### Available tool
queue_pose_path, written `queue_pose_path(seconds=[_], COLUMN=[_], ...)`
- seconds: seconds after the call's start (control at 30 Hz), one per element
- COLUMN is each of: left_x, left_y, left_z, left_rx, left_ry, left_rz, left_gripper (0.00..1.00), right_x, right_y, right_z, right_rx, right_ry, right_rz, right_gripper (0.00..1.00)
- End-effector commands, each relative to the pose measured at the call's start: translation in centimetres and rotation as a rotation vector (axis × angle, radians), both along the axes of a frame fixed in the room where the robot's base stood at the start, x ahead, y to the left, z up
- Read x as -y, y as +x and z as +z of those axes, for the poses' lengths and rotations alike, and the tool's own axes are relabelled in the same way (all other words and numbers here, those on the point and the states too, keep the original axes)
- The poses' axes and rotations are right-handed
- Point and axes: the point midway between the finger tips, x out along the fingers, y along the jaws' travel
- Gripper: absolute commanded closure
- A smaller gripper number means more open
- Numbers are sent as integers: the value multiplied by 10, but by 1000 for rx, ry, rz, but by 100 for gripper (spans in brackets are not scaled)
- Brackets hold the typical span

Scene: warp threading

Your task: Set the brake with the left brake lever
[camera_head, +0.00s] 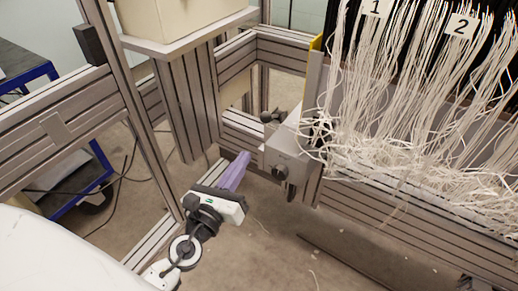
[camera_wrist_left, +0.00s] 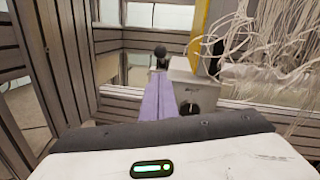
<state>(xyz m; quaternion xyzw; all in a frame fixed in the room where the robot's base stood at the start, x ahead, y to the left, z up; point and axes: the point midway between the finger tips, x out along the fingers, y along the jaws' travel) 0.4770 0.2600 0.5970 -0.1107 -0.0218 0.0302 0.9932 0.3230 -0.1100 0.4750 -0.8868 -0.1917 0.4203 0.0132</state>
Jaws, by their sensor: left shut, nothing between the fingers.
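A black ball-ended lever (camera_head: 267,117), which looks like the left brake lever, stands at the back left of a grey metal box (camera_head: 290,148). Its ball also shows in the left wrist view (camera_wrist_left: 161,51), just past the fingertips in the picture. My left gripper (camera_head: 245,157) has purple fingers that are together and empty. It is in front and to the left of the box, pointing toward the lever. In the left wrist view the fingers (camera_wrist_left: 158,80) hide the lower part of the lever. I cannot tell whether they touch it. My right gripper is not in view.
A black rotary knob (camera_head: 280,172) is on the box's front. White threads (camera_head: 400,100) hang at the right, with loose ends near the box. Metal frame posts (camera_head: 130,110) stand close to the left of my arm. Open floor (camera_head: 270,235) lies below.

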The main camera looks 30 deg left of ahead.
Motion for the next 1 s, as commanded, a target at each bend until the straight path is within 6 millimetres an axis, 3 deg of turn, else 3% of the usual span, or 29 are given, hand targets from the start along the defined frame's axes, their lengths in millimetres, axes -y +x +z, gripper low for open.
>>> queue_pose_path(seconds=[0.17, 0.57, 1.0], left_x=[1, 0, -3], left_y=[3, 9, 82], left_z=[-1, 1, 5], left_rx=[16, 15, 16], left_ry=[84, 81, 78], left_rz=[-3, -2, -3], left_gripper=[100, 100, 100], right_x=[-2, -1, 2], right_y=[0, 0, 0], right_z=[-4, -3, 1], right_rx=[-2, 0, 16], right_ry=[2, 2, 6], right_rz=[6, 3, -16], right_gripper=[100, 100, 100])
